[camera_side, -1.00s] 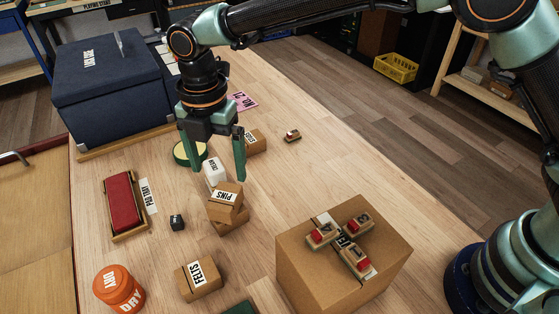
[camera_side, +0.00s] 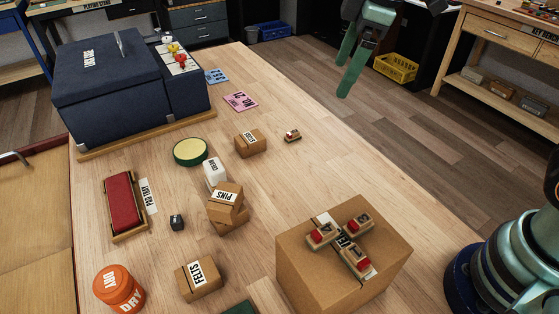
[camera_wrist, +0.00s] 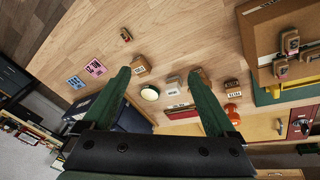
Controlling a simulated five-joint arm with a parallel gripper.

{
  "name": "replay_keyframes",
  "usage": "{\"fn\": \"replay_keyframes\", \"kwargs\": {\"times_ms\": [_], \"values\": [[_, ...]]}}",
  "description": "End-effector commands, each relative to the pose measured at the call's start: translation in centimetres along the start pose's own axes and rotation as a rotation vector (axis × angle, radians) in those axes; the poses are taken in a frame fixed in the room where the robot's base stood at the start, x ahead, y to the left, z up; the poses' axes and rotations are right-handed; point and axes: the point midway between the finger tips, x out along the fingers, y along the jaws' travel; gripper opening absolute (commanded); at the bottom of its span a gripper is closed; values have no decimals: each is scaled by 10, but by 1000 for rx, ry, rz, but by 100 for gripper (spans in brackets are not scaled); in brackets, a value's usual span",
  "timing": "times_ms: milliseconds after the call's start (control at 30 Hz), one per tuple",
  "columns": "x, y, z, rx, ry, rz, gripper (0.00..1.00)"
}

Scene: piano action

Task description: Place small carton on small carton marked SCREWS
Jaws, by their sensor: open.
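A small carton marked PINS (camera_side: 226,195) rests on top of another small brown carton (camera_side: 232,227), turned at an angle to it. The lower carton's label is hidden. A carton with a label too small to read surely (camera_side: 251,144) stands alone farther back; it also shows in the wrist view (camera_wrist: 140,66). A carton marked FELTS (camera_side: 199,279) stands nearer the front. My gripper (camera_side: 350,78) is open and empty, high up and well to the right of the cartons. In the wrist view my gripper (camera_wrist: 158,76) has its fingers wide apart, one partly covering the stacked cartons.
A white block (camera_side: 214,172) stands against the back of the stack. A green-rimmed round tin (camera_side: 190,152), a red pad (camera_side: 123,202), an orange jar (camera_side: 119,288) and a large carton (camera_side: 315,270) with wooden pieces surround it. Bare tabletop lies right of the stack.

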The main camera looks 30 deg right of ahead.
Motion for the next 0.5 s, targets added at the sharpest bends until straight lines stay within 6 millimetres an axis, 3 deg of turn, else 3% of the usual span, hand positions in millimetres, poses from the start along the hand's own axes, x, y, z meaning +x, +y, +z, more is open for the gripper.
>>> {"fn": "replay_keyframes", "kwargs": {"times_ms": [33, 200, 333, 500], "values": [[-7, 3, 20, 112, 16, 26, 92], [-15, 2, 77, 487, 70, 98, 92], [-14, -2, 110, 718, 113, 140, 92], [-9, -7, 132, 890, 148, 167, 92]]}}
